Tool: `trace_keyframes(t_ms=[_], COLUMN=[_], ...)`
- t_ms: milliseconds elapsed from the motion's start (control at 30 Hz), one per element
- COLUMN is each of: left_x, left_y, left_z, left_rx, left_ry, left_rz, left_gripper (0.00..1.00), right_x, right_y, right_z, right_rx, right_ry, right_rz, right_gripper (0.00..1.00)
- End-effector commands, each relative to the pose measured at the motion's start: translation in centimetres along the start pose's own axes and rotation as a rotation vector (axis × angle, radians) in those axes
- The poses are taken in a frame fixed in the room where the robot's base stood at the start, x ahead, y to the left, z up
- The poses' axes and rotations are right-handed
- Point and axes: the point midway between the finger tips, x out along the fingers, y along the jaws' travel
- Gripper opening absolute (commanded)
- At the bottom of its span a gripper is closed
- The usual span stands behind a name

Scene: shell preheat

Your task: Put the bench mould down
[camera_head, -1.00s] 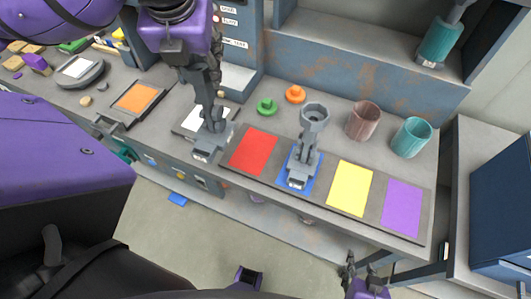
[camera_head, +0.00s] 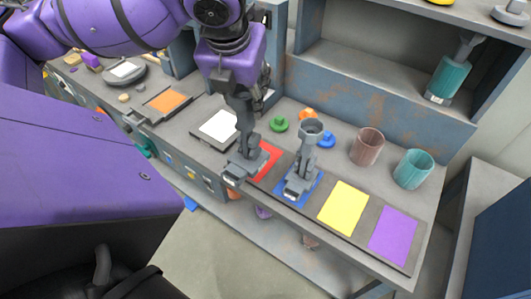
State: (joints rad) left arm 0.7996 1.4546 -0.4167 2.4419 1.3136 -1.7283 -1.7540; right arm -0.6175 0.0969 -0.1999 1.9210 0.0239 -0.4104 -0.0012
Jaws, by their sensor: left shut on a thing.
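My left gripper (camera_head: 248,128) is shut on a grey mould (camera_head: 243,168), which I take to be the bench mould. It holds the mould by its upright part, and the mould's base is over the left part of the red square (camera_head: 268,158). I cannot tell whether the base touches the surface. A similar grey tool with a ring top (camera_head: 311,130) stands on the blue square (camera_head: 304,194). My right gripper is not in view.
The yellow square (camera_head: 343,208) and purple square (camera_head: 393,235) are bare. A white square (camera_head: 218,126) lies left of the gripper. Green (camera_head: 279,125), orange (camera_head: 308,114) and blue (camera_head: 326,140) knobs and brown (camera_head: 367,147) and teal (camera_head: 413,169) cups stand behind.

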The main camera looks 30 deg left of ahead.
Motion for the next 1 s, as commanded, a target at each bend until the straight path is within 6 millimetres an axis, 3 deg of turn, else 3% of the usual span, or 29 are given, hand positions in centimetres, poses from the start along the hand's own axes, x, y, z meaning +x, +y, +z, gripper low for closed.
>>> trace_keyframes(t_ms=[167, 567, 800, 1000], left_x=[1.4, 7.4, 11.9, 13.3], left_y=[-0.3, -0.8, -1.1, -1.2], left_z=[1.4, 7.1, 8.2, 8.8], left_rx=[0.006, 0.004, 0.006, 0.008], left_ry=[0.0, -0.001, 0.0, -0.003], left_rz=[-0.009, -0.008, -0.007, -0.007], left_gripper=[0.0, 0.0, 0.0, 0.0], right_x=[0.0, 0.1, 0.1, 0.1], right_y=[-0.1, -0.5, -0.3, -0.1], right_z=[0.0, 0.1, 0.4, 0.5], right_rx=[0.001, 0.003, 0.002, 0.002], right_ry=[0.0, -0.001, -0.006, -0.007], right_rz=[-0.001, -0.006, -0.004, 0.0], right_gripper=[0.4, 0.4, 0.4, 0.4])
